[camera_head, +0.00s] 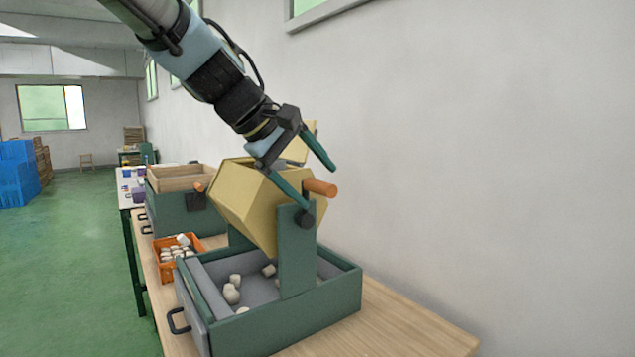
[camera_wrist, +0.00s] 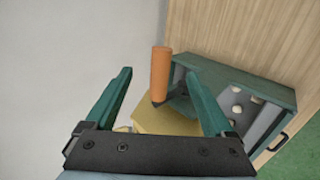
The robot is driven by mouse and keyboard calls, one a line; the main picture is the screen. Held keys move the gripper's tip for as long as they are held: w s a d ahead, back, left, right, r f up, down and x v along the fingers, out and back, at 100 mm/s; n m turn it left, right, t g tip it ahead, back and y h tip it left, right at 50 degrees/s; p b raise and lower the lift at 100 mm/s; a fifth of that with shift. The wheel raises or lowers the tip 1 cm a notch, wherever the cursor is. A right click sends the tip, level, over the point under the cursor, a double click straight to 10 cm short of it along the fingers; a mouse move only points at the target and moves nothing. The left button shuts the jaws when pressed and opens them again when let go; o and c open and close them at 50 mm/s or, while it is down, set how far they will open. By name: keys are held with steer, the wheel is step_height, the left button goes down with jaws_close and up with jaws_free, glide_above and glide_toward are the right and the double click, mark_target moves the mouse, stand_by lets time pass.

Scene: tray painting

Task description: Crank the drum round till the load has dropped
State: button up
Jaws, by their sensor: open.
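The pale yellow drum (camera_head: 237,195) is a faceted box held between green uprights (camera_head: 296,250) over a green bin (camera_head: 290,325). An orange crank handle (camera_head: 322,188) sticks out from its near side, by a dark hub. In the wrist view the orange handle (camera_wrist: 160,72) points up the picture, with part of the drum (camera_wrist: 165,120) below it. My gripper (camera_head: 319,189) is open, its green fingers on either side of the handle in both views. I see no finger touching it. Several pale pieces (camera_head: 232,295) lie in the bin. The drum's inside is hidden.
An orange crate (camera_head: 165,272) of pale pieces stands behind the bin on the wooden bench (camera_head: 415,325). A wooden tray (camera_head: 180,178) on a green unit is farther back. The wall (camera_head: 500,150) rises along the right. The bench's near right end is clear.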

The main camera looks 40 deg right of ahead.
steer(key=p+v, duration=0.1)
steer(key=v, duration=0.4)
steer(key=shift+a+r+p, duration=0.15)
steer(key=shift+p, duration=0.2)
steer(key=shift+w, duration=0.1)
steer(key=w+a+f+t+y, duration=0.1)
steer(key=w+a+f+y, duration=0.2)
steer(key=w+a+f, duration=0.45)
steer(key=w+a+f+t+y, duration=0.2)
steer(key=w+a+f, duration=0.2)
steer(key=a+f, duration=0.6)
steer(key=s+a+f+y, duration=0.1)
steer(key=a+f, duration=0.3)
steer(key=a, duration=0.6)
steer(key=s+a+f+y, duration=0.2)
steer(key=a+f, duration=0.2)
steer(key=a, duration=0.7)
steer(key=shift+m+g+y, duration=0.3)
steer(key=shift+g, duration=0.1)
steer(key=shift+s+f, duration=0.1)
steer(key=shift+c, duration=0.4)
